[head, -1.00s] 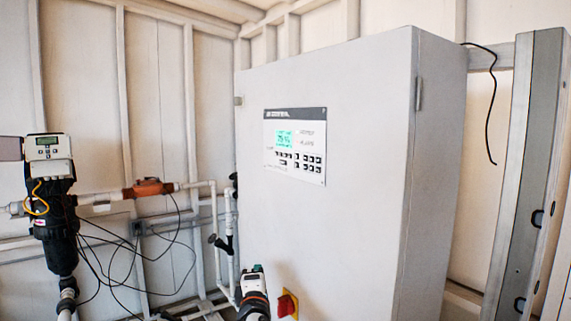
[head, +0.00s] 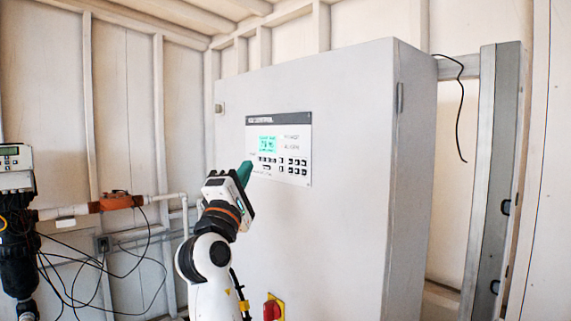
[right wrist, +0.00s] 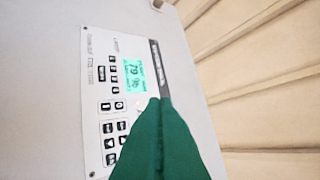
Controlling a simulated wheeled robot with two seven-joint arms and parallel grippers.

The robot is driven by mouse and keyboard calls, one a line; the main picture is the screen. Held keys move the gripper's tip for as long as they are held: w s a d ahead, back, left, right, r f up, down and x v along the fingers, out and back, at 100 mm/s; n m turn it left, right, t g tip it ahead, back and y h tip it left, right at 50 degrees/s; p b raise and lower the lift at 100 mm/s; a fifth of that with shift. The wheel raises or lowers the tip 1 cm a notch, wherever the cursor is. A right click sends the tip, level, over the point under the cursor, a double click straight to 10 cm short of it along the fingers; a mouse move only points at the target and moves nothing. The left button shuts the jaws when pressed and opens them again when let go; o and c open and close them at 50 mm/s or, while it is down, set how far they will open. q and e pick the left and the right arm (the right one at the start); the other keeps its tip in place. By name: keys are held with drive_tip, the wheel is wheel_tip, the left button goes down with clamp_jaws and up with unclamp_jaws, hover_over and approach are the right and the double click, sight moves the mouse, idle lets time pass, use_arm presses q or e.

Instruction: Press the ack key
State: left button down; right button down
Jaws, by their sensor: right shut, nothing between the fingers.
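The control panel (head: 256,121) is a white plate with a dark top strip on the front of a grey cabinet. It has a lit green screen (head: 267,145) and rows of small dark keys (head: 297,161) below it. The lettering is too small to tell which key is the ack key. My right gripper (head: 246,168) is shut and empty, its green fingers pointing up by the panel's lower left edge. In the right wrist view the green fingers (right wrist: 160,102) hide part of the panel (right wrist: 98,62) and some keys. I cannot tell whether they touch it. My left gripper is not in view.
The cabinet (head: 340,220) fills the middle. A red and yellow switch (head: 273,308) sits low on its front. Pipes with an orange fitting (head: 116,202), loose black cables and a dark device (head: 17,230) are at the left. A grey metal post (head: 490,190) stands at the right.

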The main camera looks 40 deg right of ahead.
sight(291, 162)
drive_tip(key=shift+d, duration=0.15)
drive_tip(key=shift+w+d+p, duration=0.2)
drive_tip(key=shift+d+p, duration=0.25)
drive_tip(key=shift+d, duration=1.7)
drive_tip(key=shift+w+d+p, duration=0.15)
drive_tip(key=shift+d+p, duration=0.3)
drive_tip(key=shift+d, duration=1.7)
drive_tip(key=shift+d, duration=0.4)
drive_tip(key=shift+d+p, duration=0.25)
drive_tip(key=shift+p, duration=0.05)
drive_tip(key=shift+a, duration=0.75)
